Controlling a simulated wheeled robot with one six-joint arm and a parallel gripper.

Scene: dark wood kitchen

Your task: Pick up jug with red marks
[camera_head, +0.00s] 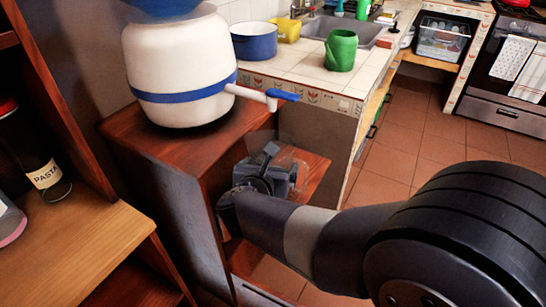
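A clear, see-through vessel (290,150) shows faintly at the open drawer or shelf of the wooden cabinet, just beyond my gripper. It may be the jug, but I can make out no red marks on it. My gripper (272,162) is at the vessel, overlapping its lower part in this view. The wrist and arm hide part of the shelf. The fingers are too small and dark to tell whether they are open or shut, or whether they touch the vessel.
A white water dispenser (180,75) with a blue-handled tap stands on the wooden cabinet (160,155). A green jug (341,50) and blue pot (254,42) stand on the tiled counter (295,62). A wooden shelf (70,245) is close at left. The tiled floor (425,130) is clear.

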